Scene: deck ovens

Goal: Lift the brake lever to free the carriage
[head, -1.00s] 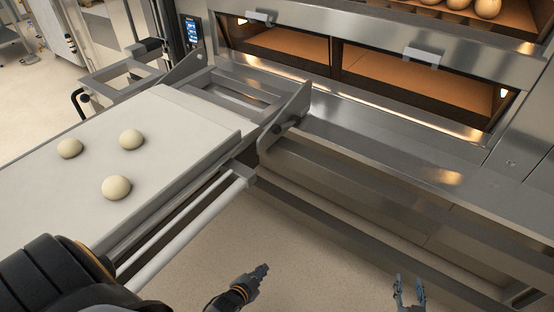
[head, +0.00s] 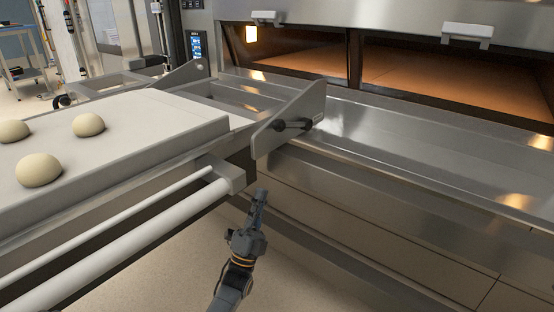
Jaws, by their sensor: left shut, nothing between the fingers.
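The carriage (head: 235,122) carries a pale loading board (head: 120,125) and stands against the oven front. A short black lever-like part (head: 290,124) sticks out from the slanted metal side plate at the carriage's oven end. I cannot tell for certain that it is the brake lever. My left gripper (head: 260,194) is shut and empty. It points up, below that part and just right of the end of the carriage's push bar (head: 150,232), apparently touching nothing. My right gripper is out of view.
Pale dough balls (head: 88,125) lie on the board. The open oven deck (head: 430,85) glows behind a steel ledge (head: 400,150). Steel front panels (head: 380,225) stand to the right of my left gripper. The floor (head: 150,275) below the push bar is clear.

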